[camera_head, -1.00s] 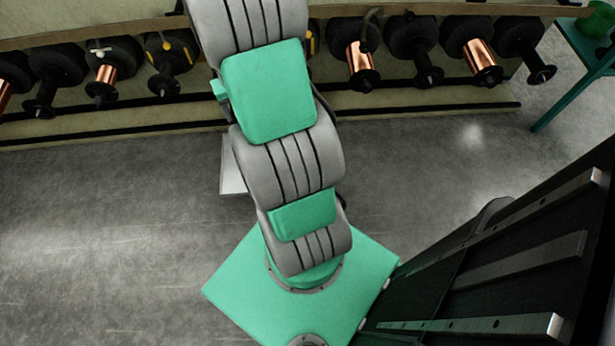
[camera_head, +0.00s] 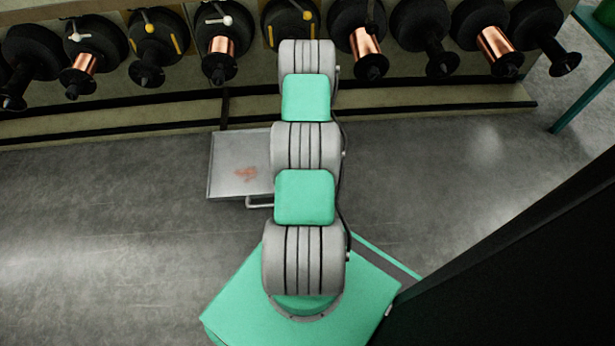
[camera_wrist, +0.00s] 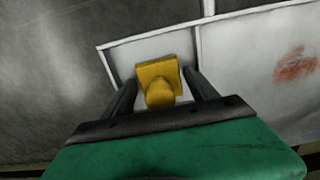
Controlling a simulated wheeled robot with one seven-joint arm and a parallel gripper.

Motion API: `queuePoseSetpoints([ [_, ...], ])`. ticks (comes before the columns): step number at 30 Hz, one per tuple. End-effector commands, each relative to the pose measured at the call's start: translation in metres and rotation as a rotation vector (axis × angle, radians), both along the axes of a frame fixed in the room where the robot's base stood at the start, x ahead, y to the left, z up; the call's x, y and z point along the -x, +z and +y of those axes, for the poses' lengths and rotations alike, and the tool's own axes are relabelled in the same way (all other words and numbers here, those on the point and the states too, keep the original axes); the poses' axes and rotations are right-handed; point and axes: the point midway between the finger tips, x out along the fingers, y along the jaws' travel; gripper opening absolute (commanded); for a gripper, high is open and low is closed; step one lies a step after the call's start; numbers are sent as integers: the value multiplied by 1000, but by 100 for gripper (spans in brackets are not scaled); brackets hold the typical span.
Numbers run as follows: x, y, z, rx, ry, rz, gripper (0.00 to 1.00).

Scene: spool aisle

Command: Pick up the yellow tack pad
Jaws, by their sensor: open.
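The yellow tack pad (camera_wrist: 158,70) is a flat yellow square with a rounded knob on top. In the wrist view it lies in a small compartment of a pale metal tray (camera_wrist: 120,62). My gripper (camera_wrist: 161,77) is open, with one dark finger on either side of the pad. I cannot tell whether the fingers touch it or how high they are above the tray floor. In the head view the tray (camera_head: 226,180) shows to the left of my arm, and my arm hides the pad and the gripper.
A reddish stain (camera_wrist: 296,64) marks the tray's larger compartment, past a thin divider. Behind the tray, a low rack (camera_head: 430,98) carries black spools, some with copper wire (camera_head: 364,45). Grey floor (camera_head: 110,215) is open to the left. A green table (camera_head: 590,40) stands at far right.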

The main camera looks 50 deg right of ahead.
Motion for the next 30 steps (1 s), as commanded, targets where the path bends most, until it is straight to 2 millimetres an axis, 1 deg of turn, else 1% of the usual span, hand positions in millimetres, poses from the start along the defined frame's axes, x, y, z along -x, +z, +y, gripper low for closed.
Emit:
queuePoseSetpoints([
  [6,-1,0,0,1,0,-1,67],
  [24,0,0,0,1,0,-1,18],
  [26,-1,0,0,1,0,-1,15],
  [27,0,0,-1,1,0,-1,10],
  [28,0,0,-1,1,0,-1,8],
  [30,0,0,-1,1,0,-1,8],
])
